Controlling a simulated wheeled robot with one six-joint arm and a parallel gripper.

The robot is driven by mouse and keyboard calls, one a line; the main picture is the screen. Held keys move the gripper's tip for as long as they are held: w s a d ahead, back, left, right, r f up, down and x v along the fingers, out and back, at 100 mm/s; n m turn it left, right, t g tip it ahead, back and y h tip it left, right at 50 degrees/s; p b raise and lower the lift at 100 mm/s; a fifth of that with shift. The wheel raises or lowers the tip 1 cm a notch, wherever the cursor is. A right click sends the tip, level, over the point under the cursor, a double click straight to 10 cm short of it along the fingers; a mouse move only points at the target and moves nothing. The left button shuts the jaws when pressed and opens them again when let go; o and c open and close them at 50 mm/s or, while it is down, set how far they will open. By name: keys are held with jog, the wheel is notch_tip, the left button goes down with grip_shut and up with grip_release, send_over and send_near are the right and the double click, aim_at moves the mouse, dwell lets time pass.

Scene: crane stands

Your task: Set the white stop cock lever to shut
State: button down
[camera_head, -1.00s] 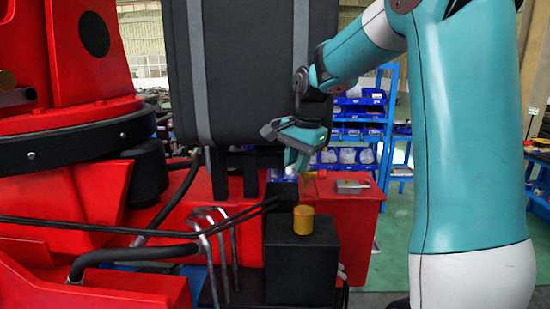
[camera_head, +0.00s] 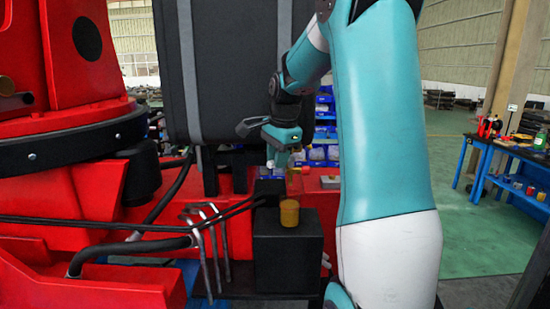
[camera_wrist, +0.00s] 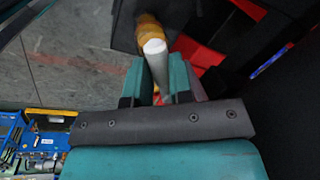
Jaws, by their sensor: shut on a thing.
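The white lever (camera_wrist: 155,47) shows in the wrist view as a pale rod with a rounded end. My gripper (camera_wrist: 160,76) is shut on it, with one teal finger on each side of the rod. In the head view my gripper (camera_head: 277,158) is above the back of the red machine, and a small white tip shows at its lower left. The rest of the lever and the valve body cannot be made out there. A yellow cylinder shows just behind the lever's end in the wrist view (camera_wrist: 150,28); I cannot tell whether they touch.
A yellow cylinder (camera_head: 289,213) stands on a black box (camera_head: 287,255) below my gripper. Bent grey levers (camera_head: 208,245) stand left of it. A large black case (camera_head: 225,70) rises behind. A blue workbench (camera_head: 510,170) is at the far right, with open green floor before it.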

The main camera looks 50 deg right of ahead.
jog(key=c, duration=1)
grip_release()
jog(key=shift+r, duration=0.1)
jog(key=s+r, duration=0.1)
jog(key=r, duration=0.4)
jog(key=s+r, duration=0.1)
jog(key=r, duration=0.5)
jog(key=s+r+p, duration=0.1)
jog(key=r, duration=0.5)
jog(key=shift+s+a, duration=0.15)
jog(key=shift+a, duration=0.25)
